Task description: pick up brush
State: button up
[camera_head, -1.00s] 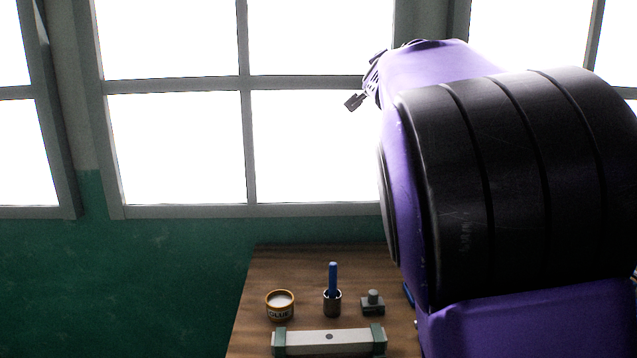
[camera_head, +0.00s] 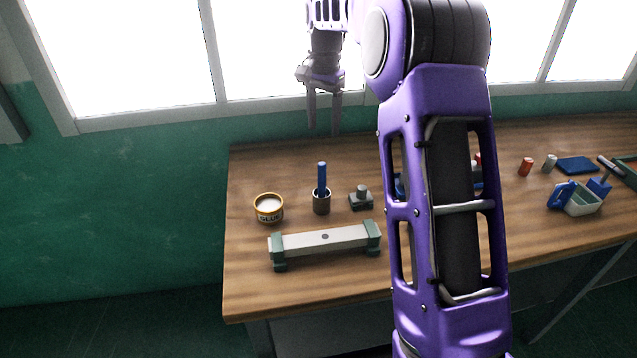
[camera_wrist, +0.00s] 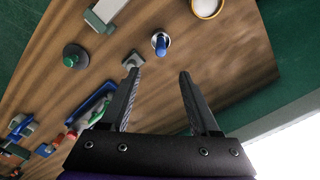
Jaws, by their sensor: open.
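In the wrist view the brush (camera_wrist: 161,41) is seen from above, beyond my fingertips. My gripper (camera_head: 323,125) is open and empty, fingers pointing down, in the air above and behind the cup in the head view. In the wrist view my gripper (camera_wrist: 158,73) has its two fingers wide apart, with bare table between them.
A glue tin (camera_head: 269,208) stands left of the cup, and a grey block with a knob (camera_head: 361,198) stands right. A pale bar with green ends (camera_head: 325,238) lies in front. My arm hides mid-table.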

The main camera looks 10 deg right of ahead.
aim_at(323, 163)
notch_tip(323, 163, down, 11)
jog(key=shift+r+b, duration=0.1)
jog(key=shift+b, duration=0.25)
jog(key=shift+a+f, duration=0.15)
jog(key=shift+f, duration=2.55)
jog(key=shift+s, duration=0.1)
jog(key=shift+c, duration=0.2)
grip_shut()
